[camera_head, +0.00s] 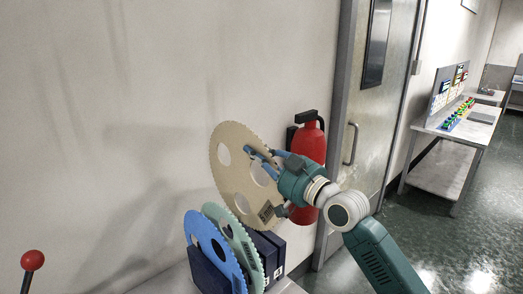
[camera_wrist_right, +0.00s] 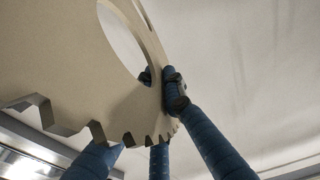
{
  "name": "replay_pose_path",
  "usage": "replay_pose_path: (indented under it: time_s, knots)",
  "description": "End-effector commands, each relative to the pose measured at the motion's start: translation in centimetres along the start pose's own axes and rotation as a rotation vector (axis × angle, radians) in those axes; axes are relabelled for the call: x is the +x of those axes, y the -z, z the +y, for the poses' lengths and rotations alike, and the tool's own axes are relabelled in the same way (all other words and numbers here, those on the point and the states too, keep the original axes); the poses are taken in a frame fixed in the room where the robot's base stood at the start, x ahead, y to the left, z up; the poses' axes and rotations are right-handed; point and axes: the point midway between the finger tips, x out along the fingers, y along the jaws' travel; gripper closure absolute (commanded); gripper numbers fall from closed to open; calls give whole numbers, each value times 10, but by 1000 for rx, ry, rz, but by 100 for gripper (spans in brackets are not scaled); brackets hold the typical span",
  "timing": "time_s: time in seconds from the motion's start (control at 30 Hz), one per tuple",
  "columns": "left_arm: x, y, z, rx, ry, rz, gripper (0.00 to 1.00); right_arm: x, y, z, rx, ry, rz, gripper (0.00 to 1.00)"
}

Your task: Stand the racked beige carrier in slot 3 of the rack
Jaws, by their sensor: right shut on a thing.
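The beige carrier (camera_head: 236,178) is a thin toothed disc with round holes. It hangs in the air, roughly upright, above the back of the rack. My right gripper (camera_head: 258,156) is shut on it near its upper right part. In the wrist view, the blue fingers (camera_wrist_right: 166,88) close on the carrier (camera_wrist_right: 60,60) between a hole and its toothed rim. The dark blue rack (camera_head: 269,252) is at the bottom of the head view. A blue carrier (camera_head: 206,236) and a pale green carrier (camera_head: 237,231) stand in it. My left gripper is not in view.
A red fire extinguisher (camera_head: 312,145) hangs on the wall right behind my right gripper. A grey door (camera_head: 378,110) is to its right. A red-knobbed lever (camera_head: 32,262) stands at lower left. A bench with coloured parts (camera_head: 446,130) is far right. The wall side at left is clear.

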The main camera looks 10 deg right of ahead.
Motion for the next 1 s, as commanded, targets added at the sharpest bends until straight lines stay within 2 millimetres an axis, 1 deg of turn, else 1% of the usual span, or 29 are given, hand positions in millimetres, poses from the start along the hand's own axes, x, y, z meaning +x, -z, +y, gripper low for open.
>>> replay_pose_path:
  time_s: [0.03,0.13,0.2,0.27,0.47,0.67,0.9,1.0]
  knots:
    - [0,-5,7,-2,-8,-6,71,0,4,0,-1,0,7,100]
    - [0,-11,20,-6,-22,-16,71,0,3,0,-1,0,6,100]
    - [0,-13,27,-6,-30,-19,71,0,3,0,-1,0,5,100]
    - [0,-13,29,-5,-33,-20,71,0,3,1,0,0,6,100]
    - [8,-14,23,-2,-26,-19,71,-2,-6,1,1,-1,5,100]
    - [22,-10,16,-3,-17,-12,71,-4,-22,1,1,0,3,100]
    - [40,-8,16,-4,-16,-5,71,-7,-45,1,1,0,3,100]
    - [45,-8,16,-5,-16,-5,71,-8,-51,1,1,-1,4,100]
